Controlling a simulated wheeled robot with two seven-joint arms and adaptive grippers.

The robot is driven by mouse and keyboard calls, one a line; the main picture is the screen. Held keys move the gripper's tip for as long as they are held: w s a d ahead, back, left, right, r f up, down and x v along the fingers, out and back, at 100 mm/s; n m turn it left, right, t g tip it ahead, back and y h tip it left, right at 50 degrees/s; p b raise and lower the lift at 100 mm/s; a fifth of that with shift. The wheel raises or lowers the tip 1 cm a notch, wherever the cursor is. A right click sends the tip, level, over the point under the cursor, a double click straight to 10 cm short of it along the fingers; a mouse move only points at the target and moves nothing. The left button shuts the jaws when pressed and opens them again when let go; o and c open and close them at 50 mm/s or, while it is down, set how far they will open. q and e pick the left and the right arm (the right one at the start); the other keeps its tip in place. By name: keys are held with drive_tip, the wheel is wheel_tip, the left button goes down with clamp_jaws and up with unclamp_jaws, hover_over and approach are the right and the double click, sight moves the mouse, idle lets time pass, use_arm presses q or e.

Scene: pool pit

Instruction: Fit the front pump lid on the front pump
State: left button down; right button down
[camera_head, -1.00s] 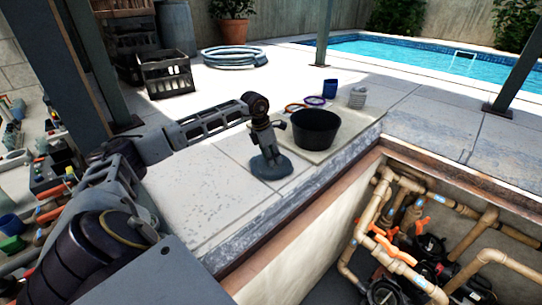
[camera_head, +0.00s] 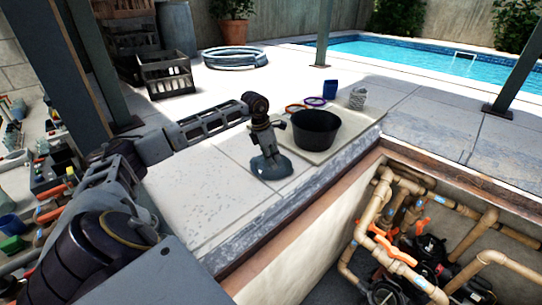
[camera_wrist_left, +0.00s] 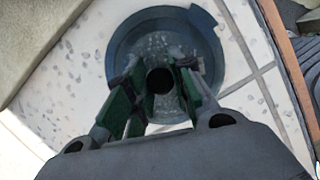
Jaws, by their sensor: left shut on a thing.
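The round blue see-through lid (camera_head: 272,170) is at the paving near the pit edge. I cannot tell whether it rests on the stone or hangs just above it. My left gripper (camera_head: 267,152) points down over it, shut on its raised middle. In the left wrist view the green-padded fingers (camera_wrist_left: 158,92) are on both sides of the lid's central knob, and the wide blue rim (camera_wrist_left: 122,40) shows around them. Black pumps sit down in the pit; one (camera_head: 432,247) is among the pipes and another (camera_head: 470,290) is nearer. I cannot tell which is the front pump. My right gripper is out of view.
A black bucket (camera_head: 316,129) stands on a pale mat beside the lid, with a blue cup (camera_head: 330,87) and coloured rings behind. Tan pipes (camera_head: 376,205) with orange valve handles crowd the pit. The pit's raised edge (camera_head: 300,220) lies between lid and pumps.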

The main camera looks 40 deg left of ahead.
use_arm(q)
drive_tip(key=shift+s+d+f, duration=0.2)
drive_tip(key=shift+s+f, duration=0.05)
drive_tip(key=shift+f, duration=0.35)
drive_tip(key=shift+w+r+p, duration=0.15)
drive_tip(key=shift+r+p, duration=0.3)
drive_tip(key=shift+r, duration=0.1)
drive_tip(key=shift+w+a+r+p, duration=0.1)
drive_tip(key=shift+r+p, duration=0.3)
drive_tip(key=shift+r, duration=0.4)
drive_tip(key=shift+w+a+r+p, duration=0.1)
drive_tip(key=shift+r+p, duration=0.3)
drive_tip(key=shift+r, duration=0.4)
